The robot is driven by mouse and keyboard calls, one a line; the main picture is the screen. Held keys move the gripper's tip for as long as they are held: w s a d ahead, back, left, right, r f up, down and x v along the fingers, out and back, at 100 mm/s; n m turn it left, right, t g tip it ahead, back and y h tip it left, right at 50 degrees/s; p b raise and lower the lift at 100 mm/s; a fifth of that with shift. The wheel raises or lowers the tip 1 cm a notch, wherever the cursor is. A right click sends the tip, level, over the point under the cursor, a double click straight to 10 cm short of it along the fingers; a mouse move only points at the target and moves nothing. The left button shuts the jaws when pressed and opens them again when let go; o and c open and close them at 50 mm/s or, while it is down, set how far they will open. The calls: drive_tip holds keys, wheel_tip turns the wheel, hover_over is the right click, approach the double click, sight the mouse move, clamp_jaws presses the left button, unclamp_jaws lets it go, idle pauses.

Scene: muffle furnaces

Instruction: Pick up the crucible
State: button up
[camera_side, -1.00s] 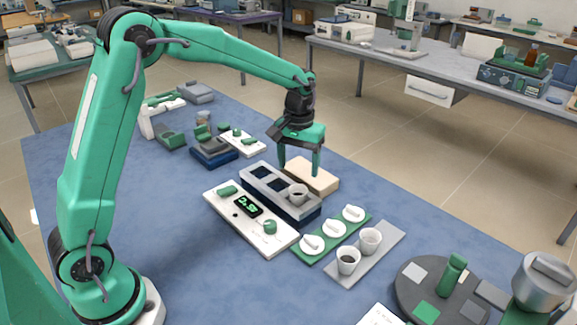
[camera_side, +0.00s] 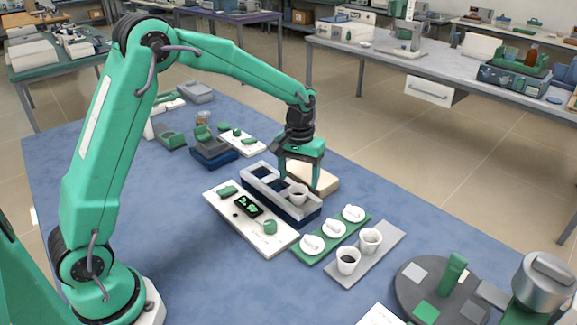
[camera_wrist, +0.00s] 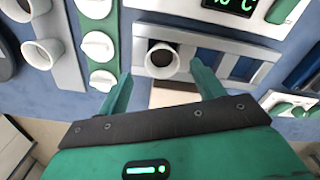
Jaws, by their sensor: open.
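A white crucible (camera_side: 298,194) with a dark inside stands upright in the right-end slot of a grey rack (camera_side: 262,189) with dark blue slots. In the wrist view the crucible (camera_wrist: 162,61) sits at the rack's left end, just ahead of my fingertips. My gripper (camera_side: 299,180) is open and points down close above and behind the crucible. In the wrist view its two fingers (camera_wrist: 160,78) are spread wide to either side of the crucible, with nothing between them. I cannot tell how far the fingertips are above the rack.
Two more white cups (camera_side: 348,260) stand on a grey plate to the right. A white panel with a green display (camera_side: 248,206) lies in front of the rack. A beige block (camera_side: 322,179) lies behind it.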

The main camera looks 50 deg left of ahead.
sight(298, 186)
drive_tip(key=shift+a+f, duration=0.1)
drive_tip(key=shift+f, duration=2.1)
drive_tip(key=c, duration=1)
drive_tip(key=shift+r, duration=0.1)
drive_tip(key=shift+c, duration=0.2)
drive_tip(key=shift+r, duration=0.75)
drive_tip(key=s+d+r, duration=0.6)
drive_tip(key=d+r, duration=0.3)
drive_tip(key=d, duration=0.1)
drive_tip(key=shift+r, duration=0.15)
drive_tip(key=shift+w, duration=0.1)
